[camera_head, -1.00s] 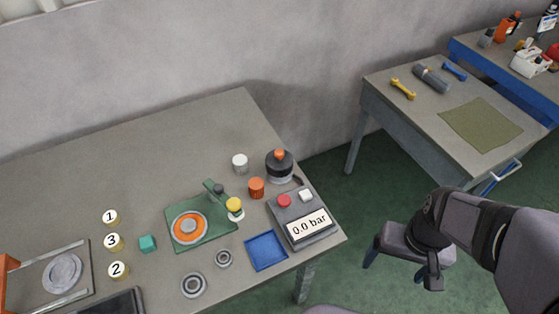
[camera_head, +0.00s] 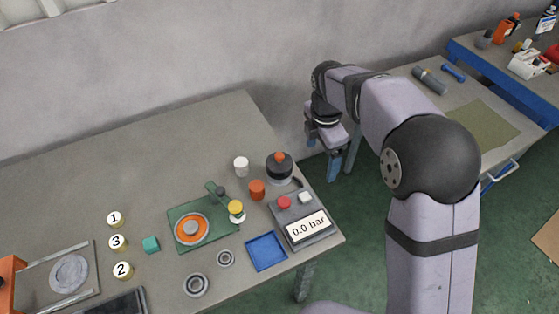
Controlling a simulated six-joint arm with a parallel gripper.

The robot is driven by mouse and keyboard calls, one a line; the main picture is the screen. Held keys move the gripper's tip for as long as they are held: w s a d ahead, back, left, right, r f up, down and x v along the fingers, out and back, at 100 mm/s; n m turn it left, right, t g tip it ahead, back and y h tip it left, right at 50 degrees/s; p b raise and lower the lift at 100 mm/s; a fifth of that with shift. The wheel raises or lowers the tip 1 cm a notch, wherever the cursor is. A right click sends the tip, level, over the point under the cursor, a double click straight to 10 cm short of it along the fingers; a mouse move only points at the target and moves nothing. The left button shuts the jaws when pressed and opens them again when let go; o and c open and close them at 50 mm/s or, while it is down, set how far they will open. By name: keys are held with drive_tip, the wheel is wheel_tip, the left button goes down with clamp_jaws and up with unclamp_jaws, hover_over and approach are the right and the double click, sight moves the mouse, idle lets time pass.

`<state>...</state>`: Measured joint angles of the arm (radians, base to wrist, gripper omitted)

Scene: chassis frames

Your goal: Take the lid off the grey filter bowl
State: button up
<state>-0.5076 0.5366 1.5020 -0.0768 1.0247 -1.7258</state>
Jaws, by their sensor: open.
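A dark grey, round vessel with an orange knob on top (camera_head: 280,167) stands near the back right edge of the near table; it looks like the filter bowl with its lid on. The seam between lid and bowl is too small to make out. My gripper (camera_head: 324,155) is open and empty, pointing down, to the right of the bowl and apart from it. It appears to be past the table's right edge.
Close by the bowl are a white cylinder (camera_head: 241,166), an orange cylinder (camera_head: 257,189) and a gauge box (camera_head: 308,229) reading 0.0 bar. A blue tray (camera_head: 266,251) and a green fixture (camera_head: 190,243) lie in front. The table's back left is clear.

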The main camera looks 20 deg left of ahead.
sight(279, 155)
drive_tip(key=a+n, duration=0.3)
drive_tip(key=a, duration=0.1)
drive_tip(key=a+n, duration=0.3)
drive_tip(key=a, duration=0.1)
drive_tip(key=w+a+n, duration=0.1)
drive_tip(key=a+n, duration=0.3)
drive_tip(key=shift+a+t+p, duration=0.15)
drive_tip(key=shift+t+p, duration=0.15)
drive_tip(key=shift+p, duration=0.05)
drive_tip(key=shift+w+f+p, duration=0.2)
drive_tip(key=shift+f+p, duration=0.7)
drive_tip(key=shift+f, duration=0.9)
drive_tip(key=shift+w+f+p, duration=0.2)
drive_tip(key=shift+f+p, duration=0.65)
drive_tip(key=shift+f, duration=0.95)
drive_tip(key=c, duration=1)
drive_tip(key=shift+r, duration=0.1)
wheel_tip(279, 155, up, 10)
drive_tip(key=b, duration=0.3)
